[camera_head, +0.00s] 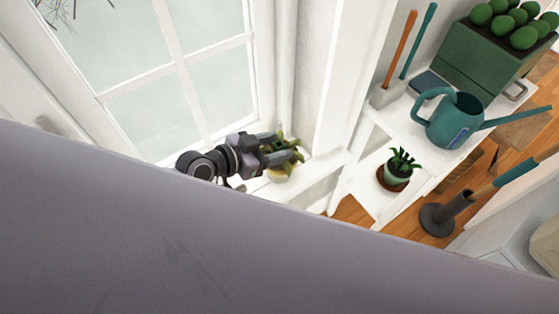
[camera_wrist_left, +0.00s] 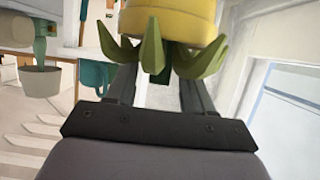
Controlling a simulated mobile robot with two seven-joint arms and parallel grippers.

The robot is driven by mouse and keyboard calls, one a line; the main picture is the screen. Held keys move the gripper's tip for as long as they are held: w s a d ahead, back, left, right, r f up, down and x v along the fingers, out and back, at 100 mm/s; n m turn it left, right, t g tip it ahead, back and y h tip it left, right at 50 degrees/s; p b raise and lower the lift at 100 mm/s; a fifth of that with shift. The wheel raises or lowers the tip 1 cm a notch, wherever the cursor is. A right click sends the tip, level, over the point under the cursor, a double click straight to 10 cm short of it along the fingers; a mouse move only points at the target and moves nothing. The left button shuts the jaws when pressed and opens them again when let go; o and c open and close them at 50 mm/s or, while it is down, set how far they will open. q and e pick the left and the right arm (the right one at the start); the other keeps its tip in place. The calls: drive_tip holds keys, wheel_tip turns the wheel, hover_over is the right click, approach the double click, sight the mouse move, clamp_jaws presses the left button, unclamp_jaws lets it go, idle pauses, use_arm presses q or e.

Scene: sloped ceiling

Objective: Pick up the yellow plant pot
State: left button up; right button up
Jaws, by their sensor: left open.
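The yellow plant pot (camera_wrist_left: 170,18) shows at the top of the left wrist view, which appears upside down. Its green leaves (camera_wrist_left: 165,50) hang between and in front of my left gripper's fingers. In the head view the pot (camera_head: 281,176) stands on the white window ledge, mostly hidden behind my gripper and the leaves. My left gripper (camera_head: 281,147) is open, with its fingers at the leaves, apart from the pot body as far as I can see. It also shows in the left wrist view (camera_wrist_left: 160,78). My right gripper is not in view.
A window (camera_head: 180,90) is close beside the ledge. White shelves (camera_head: 410,118) at the right hold a teal watering can (camera_head: 455,120), a small potted plant (camera_head: 398,170) and a green crate (camera_head: 485,60). A white post (camera_head: 352,75) stands between ledge and shelves.

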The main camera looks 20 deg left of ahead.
use_arm(q)
drive_tip(key=shift+x, duration=1.65)
clamp_jaws()
drive_tip(key=shift+r, duration=0.15)
